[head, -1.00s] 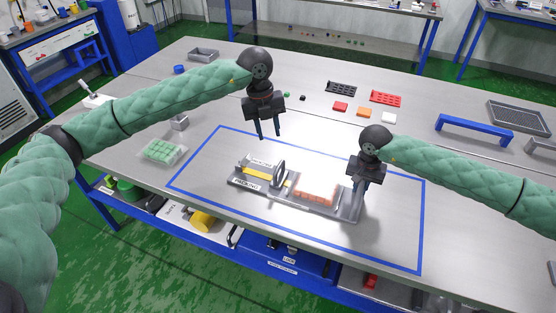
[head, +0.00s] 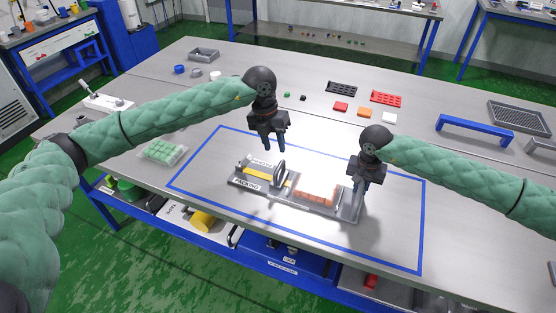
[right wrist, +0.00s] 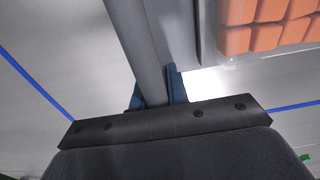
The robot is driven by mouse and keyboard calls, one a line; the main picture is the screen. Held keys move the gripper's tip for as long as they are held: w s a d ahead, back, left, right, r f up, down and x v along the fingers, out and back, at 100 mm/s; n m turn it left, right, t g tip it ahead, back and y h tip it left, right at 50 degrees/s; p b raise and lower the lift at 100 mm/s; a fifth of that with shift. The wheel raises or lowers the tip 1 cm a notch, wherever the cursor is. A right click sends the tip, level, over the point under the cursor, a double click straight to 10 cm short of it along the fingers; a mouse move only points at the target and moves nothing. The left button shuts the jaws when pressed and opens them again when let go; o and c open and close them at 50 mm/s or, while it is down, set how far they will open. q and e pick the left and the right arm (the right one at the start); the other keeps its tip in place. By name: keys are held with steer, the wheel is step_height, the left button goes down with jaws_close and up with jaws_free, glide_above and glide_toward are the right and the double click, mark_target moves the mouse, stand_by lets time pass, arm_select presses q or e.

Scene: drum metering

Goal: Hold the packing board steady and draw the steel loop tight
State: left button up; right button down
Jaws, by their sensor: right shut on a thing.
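The packing board (head: 328,208) lies within the blue outline on the table. The steel loop (head: 279,174) stands upright near the board's middle, beside a yellow strip (head: 258,175). Orange blocks (head: 318,195) sit on the board's right part, and they show in the right wrist view (right wrist: 265,38). My right gripper (head: 359,196) is shut on a grey bar at the board's right end; in the right wrist view its blue fingers sit either side of that bar (right wrist: 135,45). My left gripper (head: 277,147) is open and empty, above and behind the loop, apart from it.
A bag of green blocks (head: 163,152) lies left of the blue outline (head: 206,146). Red, orange and white blocks (head: 363,113) and trays lie behind. A blue bridge-shaped frame (head: 474,129) stands at right. The outlined area's right part is clear.

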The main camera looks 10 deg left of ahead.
mark_target(279, 165)
arm_select(q)
steer(key=f, duration=0.3)
steer(key=d+f, duration=0.1)
steer(key=f, duration=0.2)
steer(key=shift+s+d+f, duration=0.15)
steer(key=shift+f, duration=0.15)
